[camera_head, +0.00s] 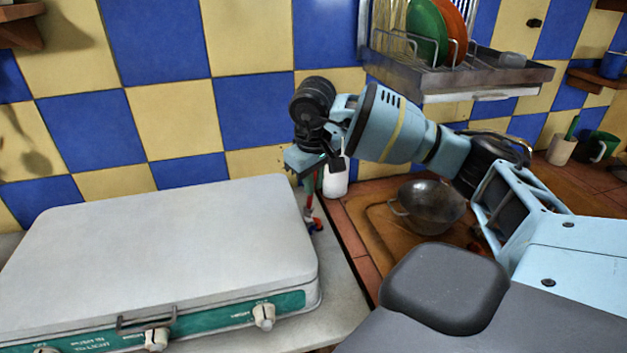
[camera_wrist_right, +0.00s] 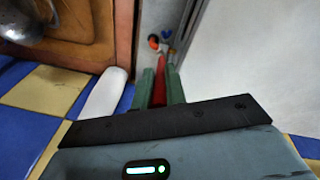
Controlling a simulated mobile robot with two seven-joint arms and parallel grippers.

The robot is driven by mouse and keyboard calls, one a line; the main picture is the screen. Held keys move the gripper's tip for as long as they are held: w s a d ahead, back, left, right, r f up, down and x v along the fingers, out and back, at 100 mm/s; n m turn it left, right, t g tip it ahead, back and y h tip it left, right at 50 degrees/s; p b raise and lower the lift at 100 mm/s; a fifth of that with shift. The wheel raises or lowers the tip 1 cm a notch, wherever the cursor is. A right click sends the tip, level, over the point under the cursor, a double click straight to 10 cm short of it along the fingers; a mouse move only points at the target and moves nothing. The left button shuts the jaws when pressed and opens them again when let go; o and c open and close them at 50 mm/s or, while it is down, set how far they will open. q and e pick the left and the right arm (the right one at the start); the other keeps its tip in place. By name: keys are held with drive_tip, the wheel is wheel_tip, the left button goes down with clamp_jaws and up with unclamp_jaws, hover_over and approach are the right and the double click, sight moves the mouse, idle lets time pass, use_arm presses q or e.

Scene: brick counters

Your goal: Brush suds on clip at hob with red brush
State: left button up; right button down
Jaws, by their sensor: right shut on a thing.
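My right gripper (camera_head: 308,178) points down beside the right edge of the hob, a closed stove with a pale lid (camera_head: 170,235) and green front. It is shut on the red brush (camera_head: 309,202), whose red handle (camera_wrist_right: 160,80) shows between the green fingers in the right wrist view. Near the brush's lower end is a small orange-red piece (camera_head: 317,225), with a blue bit beside it. I cannot tell for sure whether this piece is the clip, or whether the brush touches it. No suds can be made out. My left gripper is not in view.
A white bottle (camera_head: 336,180) stands close behind the gripper. A dark metal bowl (camera_head: 430,205) sits on the wooden board to the right. A dish rack (camera_head: 465,75) with plates hangs above my arm. A narrow counter strip (camera_head: 340,300) is clear right of the hob.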

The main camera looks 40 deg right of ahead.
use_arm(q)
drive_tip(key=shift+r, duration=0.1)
use_arm(e)
drive_tip(key=shift+r, duration=0.1)
